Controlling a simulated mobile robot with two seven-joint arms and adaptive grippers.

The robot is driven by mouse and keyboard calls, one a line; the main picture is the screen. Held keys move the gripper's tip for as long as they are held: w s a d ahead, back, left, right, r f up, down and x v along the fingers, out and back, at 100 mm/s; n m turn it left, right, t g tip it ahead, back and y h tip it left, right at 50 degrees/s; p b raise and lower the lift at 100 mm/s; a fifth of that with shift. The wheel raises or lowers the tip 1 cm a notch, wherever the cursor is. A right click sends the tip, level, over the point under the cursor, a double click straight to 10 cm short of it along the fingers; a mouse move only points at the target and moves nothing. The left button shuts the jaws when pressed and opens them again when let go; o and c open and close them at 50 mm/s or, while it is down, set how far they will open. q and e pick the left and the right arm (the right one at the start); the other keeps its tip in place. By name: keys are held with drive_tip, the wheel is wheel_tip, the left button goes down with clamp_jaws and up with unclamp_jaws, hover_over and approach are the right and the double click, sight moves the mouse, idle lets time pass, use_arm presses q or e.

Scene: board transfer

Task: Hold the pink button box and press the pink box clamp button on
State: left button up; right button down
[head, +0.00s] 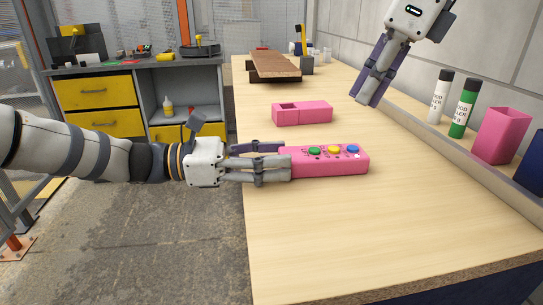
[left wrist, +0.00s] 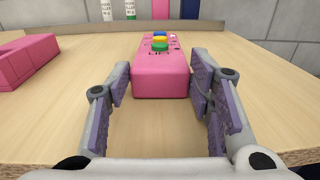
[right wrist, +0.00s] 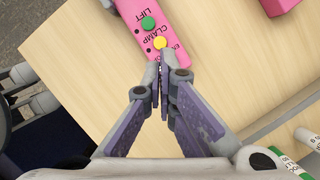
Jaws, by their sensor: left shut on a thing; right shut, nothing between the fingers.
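The pink button box (head: 330,166) lies on the table with green, yellow and blue buttons in a row. My left gripper (head: 288,166) is shut on its left end; the left wrist view shows a finger on each side of the box (left wrist: 161,83). My right gripper (head: 371,100) is shut and empty, raised above the table with fingertips pointing down. In the right wrist view, its closed tips (right wrist: 160,62) appear just below the yellow button (right wrist: 160,42), marked CLAMP. The green button (right wrist: 148,23) is beside the LIFT label. The blue button (head: 352,149) is at the right end.
A pink block with an open compartment (head: 316,112) sits behind the button box. Brown boards (head: 276,65) lie farther back. White (head: 440,98) and green (head: 463,112) bottles, a pink holder (head: 501,136) and a blue holder stand along the right ledge. The front table is clear.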

sight(338, 147)
idle(0.5)
wheel_tip(338, 147, up, 2)
drive_tip(key=w+a+m+t+y, duration=0.2)
drive_tip(key=a+m+t+y, duration=0.15)
drive_tip(key=m, duration=0.85)
drive_tip(key=shift+m+t+h, duration=0.25)
drive_tip(key=shift+m+t, duration=0.15)
drive_tip(key=shift+t, duration=0.15)
drive_tip(key=f, duration=0.8)
drive_tip(key=shift+w+d+f, duration=0.15)
drive_tip(key=shift+d, duration=0.2)
drive_tip(key=shift+f, duration=0.4)
